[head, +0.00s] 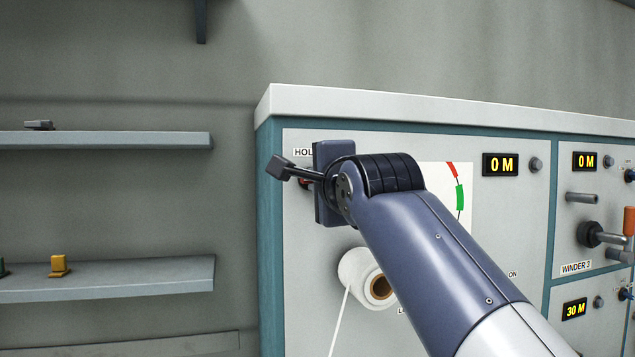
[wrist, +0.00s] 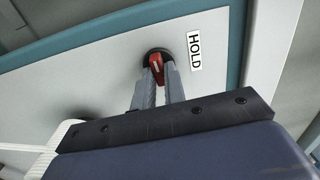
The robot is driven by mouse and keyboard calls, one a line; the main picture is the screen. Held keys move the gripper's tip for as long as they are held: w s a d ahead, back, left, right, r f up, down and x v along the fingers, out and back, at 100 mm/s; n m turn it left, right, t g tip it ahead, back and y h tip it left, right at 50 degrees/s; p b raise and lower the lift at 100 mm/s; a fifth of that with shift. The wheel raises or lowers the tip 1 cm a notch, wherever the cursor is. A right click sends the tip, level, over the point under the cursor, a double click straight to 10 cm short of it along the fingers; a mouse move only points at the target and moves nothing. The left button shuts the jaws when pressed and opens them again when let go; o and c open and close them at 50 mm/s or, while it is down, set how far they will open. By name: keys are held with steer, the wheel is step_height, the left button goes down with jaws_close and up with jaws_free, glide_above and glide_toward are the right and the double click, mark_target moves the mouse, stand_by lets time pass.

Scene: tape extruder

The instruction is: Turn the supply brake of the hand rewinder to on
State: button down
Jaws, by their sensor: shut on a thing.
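In the wrist view a red knob (wrist: 156,64) on a round black base (wrist: 152,52) sits on the pale panel, beside a label reading HOLD (wrist: 194,54). My gripper (wrist: 158,75) is shut on the red knob, with one grey finger on each side of it. In the head view a bit of the red knob (head: 304,183) shows at the panel's upper left, and my gripper's body covers much of that area. I cannot read from these views which position the knob points to.
A white roll (head: 357,275) with a hanging strip is below my wrist. Shelves (head: 105,140) stand at left. My arm hides the panel's middle.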

stand_by(0.4)
steer(key=c, duration=1.5)
jaws_free()
steer(key=shift+o, duration=0.2)
steer(key=b+v, duration=0.3)
steer(key=v, duration=0.8)
steer(key=shift+w, duration=0.15)
